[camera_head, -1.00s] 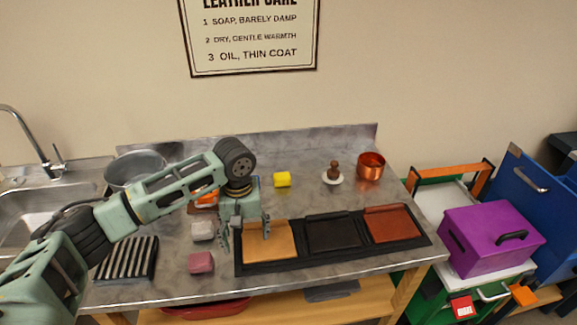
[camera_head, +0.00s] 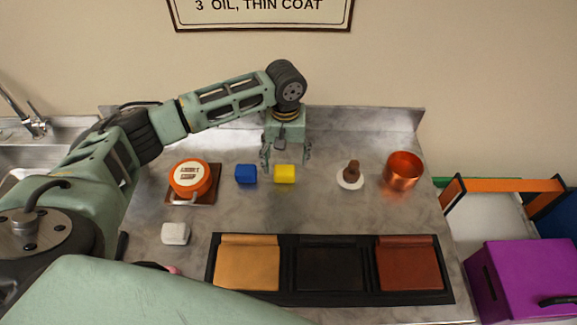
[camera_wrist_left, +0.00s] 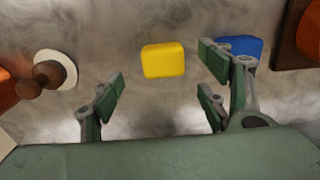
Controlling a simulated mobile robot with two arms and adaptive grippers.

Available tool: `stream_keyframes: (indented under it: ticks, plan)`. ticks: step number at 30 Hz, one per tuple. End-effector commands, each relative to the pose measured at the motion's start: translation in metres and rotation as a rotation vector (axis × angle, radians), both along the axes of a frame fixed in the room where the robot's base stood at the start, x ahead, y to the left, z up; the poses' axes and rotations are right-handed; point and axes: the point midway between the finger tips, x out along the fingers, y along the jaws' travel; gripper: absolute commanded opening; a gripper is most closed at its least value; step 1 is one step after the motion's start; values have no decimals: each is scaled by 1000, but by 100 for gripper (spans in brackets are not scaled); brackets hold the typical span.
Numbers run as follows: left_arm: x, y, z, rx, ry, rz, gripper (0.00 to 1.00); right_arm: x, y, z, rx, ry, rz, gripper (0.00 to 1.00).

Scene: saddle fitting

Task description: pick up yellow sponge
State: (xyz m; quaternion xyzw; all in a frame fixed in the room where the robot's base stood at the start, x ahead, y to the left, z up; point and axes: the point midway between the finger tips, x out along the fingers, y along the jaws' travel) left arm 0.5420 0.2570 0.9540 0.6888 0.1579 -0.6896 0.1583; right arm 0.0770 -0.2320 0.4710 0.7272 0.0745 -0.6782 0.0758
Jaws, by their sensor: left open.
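The yellow sponge (camera_head: 284,174) is a small block lying on the grey counter, just right of a blue block. In the left wrist view the yellow sponge (camera_wrist_left: 163,60) lies beyond the fingertips, in line with the gap between the fingers. My left gripper (camera_head: 286,158) is open and empty, above and slightly behind the sponge, reaching down from above. In the left wrist view the fingers of my left gripper (camera_wrist_left: 160,95) are spread apart and do not touch the sponge. My right gripper is not in view.
A blue block (camera_head: 246,174) sits close to the sponge. An orange tin (camera_head: 190,177) on a brown board is farther left. A brown-handled tool on a white dish (camera_head: 350,176) and a copper pot (camera_head: 403,171) stand right. A black tray (camera_head: 287,265) with leather panels lies in front.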

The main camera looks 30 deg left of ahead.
Motion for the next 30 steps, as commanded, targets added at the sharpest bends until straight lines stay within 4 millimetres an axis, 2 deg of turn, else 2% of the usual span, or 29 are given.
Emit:
stream_keyframes:
  ticks: [2, 5, 8, 12, 16, 21, 30]
  plan:
    - [-1, 1, -8, 1, 3, -1, 69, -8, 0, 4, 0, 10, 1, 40]
    - [-2, 2, -19, 3, 4, 0, 69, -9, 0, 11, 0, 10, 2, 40]
    - [-2, 4, -35, 2, 3, 0, 69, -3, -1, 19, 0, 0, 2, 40]
    - [-2, 4, -54, 0, 1, 0, 69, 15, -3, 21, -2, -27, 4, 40]
    - [-1, 4, -60, 1, 0, -2, 69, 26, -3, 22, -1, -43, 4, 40]
    - [-1, 4, -60, 1, 0, -2, 69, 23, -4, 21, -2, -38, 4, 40]
    - [-1, 4, -59, 1, 0, -1, 42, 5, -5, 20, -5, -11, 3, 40]
